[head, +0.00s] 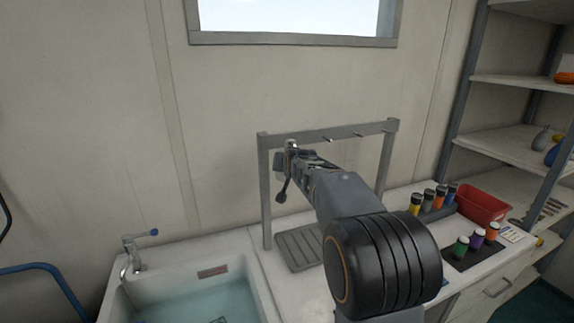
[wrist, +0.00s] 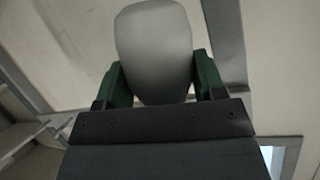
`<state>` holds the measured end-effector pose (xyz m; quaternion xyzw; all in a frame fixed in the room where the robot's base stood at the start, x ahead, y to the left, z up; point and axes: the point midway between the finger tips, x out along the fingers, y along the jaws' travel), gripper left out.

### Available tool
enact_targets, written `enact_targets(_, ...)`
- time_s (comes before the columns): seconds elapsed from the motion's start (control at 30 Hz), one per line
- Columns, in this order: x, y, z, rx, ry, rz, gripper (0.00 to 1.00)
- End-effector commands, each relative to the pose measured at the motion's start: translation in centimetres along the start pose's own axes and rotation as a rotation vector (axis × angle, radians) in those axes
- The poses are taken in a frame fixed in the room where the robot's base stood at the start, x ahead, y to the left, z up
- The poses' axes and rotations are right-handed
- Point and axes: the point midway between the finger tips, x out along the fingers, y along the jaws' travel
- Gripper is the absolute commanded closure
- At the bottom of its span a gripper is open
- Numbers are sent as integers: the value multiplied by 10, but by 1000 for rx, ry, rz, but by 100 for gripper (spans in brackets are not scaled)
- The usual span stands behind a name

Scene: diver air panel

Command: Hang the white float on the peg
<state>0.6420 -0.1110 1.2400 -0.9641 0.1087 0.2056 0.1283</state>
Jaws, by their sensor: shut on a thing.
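A pale grey-white rounded thing, which looks like the white float (wrist: 153,45), fills the space between the dark green fingers of my gripper (wrist: 160,80) in the wrist view. My gripper is shut on it. In the head view my gripper (head: 284,168) is at the left part of a grey metal frame (head: 265,195), close to its top rail. Short pegs (head: 357,134) stick out from that rail, to the right of my gripper. A small dark part hangs below the gripper end; I cannot tell what it is. The float is not clearly seen in the head view.
A sink (head: 205,300) with water and a tap (head: 130,255) is at lower left. A ribbed grey tray (head: 298,250) lies under the frame. Coloured bottles (head: 428,198), a red bin (head: 482,207) and shelves (head: 510,130) are at right.

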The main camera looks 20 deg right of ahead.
Motion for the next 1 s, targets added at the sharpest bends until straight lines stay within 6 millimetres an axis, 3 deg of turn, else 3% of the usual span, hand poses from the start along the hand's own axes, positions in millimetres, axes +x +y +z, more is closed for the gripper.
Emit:
enact_targets(0.03,0,0,0,0,1,0,62)
enact_targets(0.07,0,0,0,0,1,0,34)
enact_targets(0.33,0,0,0,0,0,0,8)
enact_targets(0.77,-1,0,0,0,-1,0,7)
enact_targets(1.0,-20,4,3,1,4,0,7)
